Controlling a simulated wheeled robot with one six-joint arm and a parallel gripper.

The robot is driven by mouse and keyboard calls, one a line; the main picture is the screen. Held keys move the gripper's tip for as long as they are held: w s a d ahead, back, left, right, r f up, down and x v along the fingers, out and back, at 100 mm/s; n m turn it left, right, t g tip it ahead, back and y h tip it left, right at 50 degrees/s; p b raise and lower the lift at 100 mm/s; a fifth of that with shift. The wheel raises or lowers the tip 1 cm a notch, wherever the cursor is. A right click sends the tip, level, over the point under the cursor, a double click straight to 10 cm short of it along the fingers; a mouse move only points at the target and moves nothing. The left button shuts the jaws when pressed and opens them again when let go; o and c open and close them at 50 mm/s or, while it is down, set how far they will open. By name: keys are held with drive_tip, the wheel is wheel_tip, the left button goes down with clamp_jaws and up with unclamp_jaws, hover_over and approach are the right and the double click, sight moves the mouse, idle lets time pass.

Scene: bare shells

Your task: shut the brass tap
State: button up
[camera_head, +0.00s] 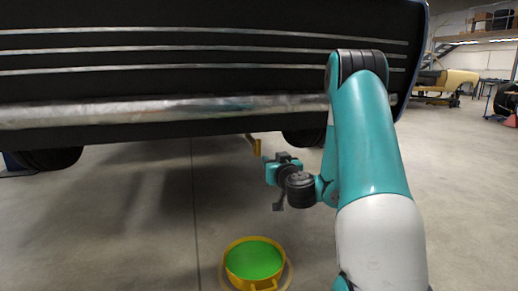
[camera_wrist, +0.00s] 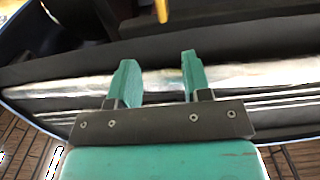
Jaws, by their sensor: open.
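The brass tap (camera_head: 255,145) shows in the head view as a small yellow-brass piece just below the silver strip of the dark vehicle, left of and above my gripper (camera_head: 267,171). In the wrist view a yellow bar that looks like part of the tap (camera_wrist: 162,11) is cut off by the top edge. My gripper (camera_wrist: 158,60) shows there with two teal fingers apart and nothing between them. The bar lies beyond the fingertips and apart from them. The rest of the tap is out of the wrist view, so how its handle is turned cannot be told.
A yellow bucket (camera_head: 232,282) with a green surface inside stands on the floor below my gripper. The dark vehicle body (camera_head: 200,112) with silver strips spans the upper head view. Open concrete floor (camera_head: 460,200) lies to the right.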

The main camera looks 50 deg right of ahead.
sight(259, 147)
drive_tip(key=p+x, duration=0.7)
drive_tip(key=p, duration=0.1)
drive_tip(key=p+x, duration=0.6)
drive_tip(key=p, duration=0.3)
drive_tip(key=shift+w+r+p, duration=0.2)
drive_tip(key=shift+w+p, duration=0.1)
drive_tip(key=shift+w, duration=0.15)
drive_tip(key=shift+p+x, duration=0.55)
drive_tip(key=shift+x, duration=0.4)
drive_tip(key=shift+f, duration=0.2)
clamp_jaws()
